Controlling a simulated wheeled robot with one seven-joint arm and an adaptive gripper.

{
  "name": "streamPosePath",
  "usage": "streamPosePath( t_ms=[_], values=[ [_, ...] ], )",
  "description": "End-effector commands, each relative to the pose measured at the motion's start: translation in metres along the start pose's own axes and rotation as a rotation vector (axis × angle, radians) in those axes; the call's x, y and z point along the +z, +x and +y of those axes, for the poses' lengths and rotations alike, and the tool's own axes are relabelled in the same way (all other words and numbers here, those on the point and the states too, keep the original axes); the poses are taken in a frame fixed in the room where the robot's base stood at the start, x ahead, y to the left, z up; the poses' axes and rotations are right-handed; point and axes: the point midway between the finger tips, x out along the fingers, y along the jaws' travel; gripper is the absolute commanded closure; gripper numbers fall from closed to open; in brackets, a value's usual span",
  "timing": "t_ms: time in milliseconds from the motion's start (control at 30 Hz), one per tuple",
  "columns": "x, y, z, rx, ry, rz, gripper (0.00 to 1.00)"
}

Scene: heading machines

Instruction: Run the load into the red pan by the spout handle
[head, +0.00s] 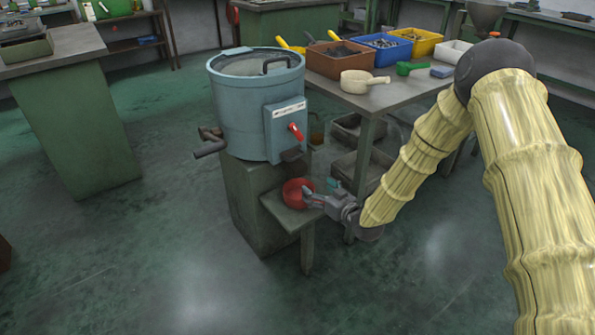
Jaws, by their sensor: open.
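A blue-grey drum (228,115) with a lid stands on a green pedestal (252,205). A panel on its front bears a small red handle (295,131), and a dark spout (291,155) sticks out below it. The red pan (295,193) sits on a small low stand (283,217) under the spout. My gripper (306,193) is open at the right side of the pan, low and below the red handle. I cannot tell whether its fingers touch the pan's rim. What lies inside the pan is not clear.
A green bench (75,130) stands left. Floor is clear in front.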

Motion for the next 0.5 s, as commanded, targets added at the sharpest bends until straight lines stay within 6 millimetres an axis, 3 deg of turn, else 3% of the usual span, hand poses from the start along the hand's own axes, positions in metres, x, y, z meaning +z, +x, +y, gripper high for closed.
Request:
streamPosePath(
  t_ms=[33, 200, 500],
  values=[
    [-0.005, 0.012, 0.005, -0.012, -0.020, 0.047, 0.20],
    [-0.036, 0.029, 0.012, -0.038, -0.065, 0.140, 0.20],
    [-0.046, 0.049, 0.011, -0.047, -0.075, 0.161, 0.20]
  ],
)
